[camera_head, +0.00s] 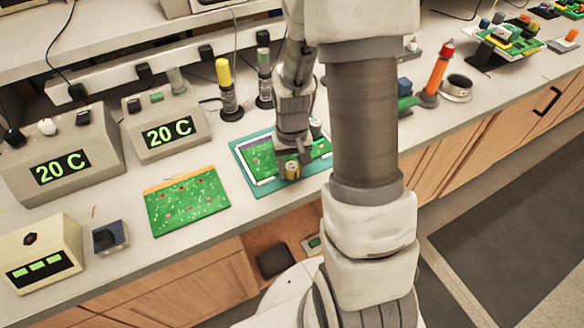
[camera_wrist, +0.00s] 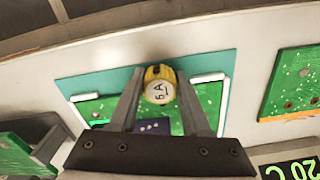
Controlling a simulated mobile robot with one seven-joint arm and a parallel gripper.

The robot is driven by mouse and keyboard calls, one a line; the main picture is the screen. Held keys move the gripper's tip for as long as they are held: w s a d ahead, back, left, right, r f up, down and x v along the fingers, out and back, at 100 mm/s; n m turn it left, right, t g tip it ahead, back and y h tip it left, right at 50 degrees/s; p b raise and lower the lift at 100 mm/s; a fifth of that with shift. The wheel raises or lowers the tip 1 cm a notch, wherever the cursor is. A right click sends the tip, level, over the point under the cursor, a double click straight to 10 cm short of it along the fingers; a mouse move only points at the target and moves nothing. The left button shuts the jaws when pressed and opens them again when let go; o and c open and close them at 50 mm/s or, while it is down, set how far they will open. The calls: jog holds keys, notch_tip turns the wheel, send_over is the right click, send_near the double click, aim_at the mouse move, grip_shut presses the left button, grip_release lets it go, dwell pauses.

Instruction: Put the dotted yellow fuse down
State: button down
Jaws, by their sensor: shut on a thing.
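The yellow fuse (camera_head: 291,171) has a pale end marked "6 A", which faces the camera in the wrist view (camera_wrist: 159,91). Any dots on it are too small to make out. My gripper (camera_head: 290,160) is shut on the fuse, with one finger on each side of it in the wrist view (camera_wrist: 160,78). The fuse is over the front part of a green board (camera_head: 262,165) with a purple edge, lying on a teal mat (camera_head: 247,179) with white corner brackets. I cannot tell whether the fuse touches the board. My arm hides part of the board.
A green board with an orange edge (camera_head: 187,201) lies to the left. Two grey "20 C" boxes (camera_head: 168,133) stand behind it. A yellow-topped tool (camera_head: 226,88) stands behind the mat. An orange-red tool (camera_head: 438,72) stands right of my arm.

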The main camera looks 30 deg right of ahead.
jog(key=shift+f, duration=0.15)
jog(key=shift+c, duration=1.8)
grip_release()
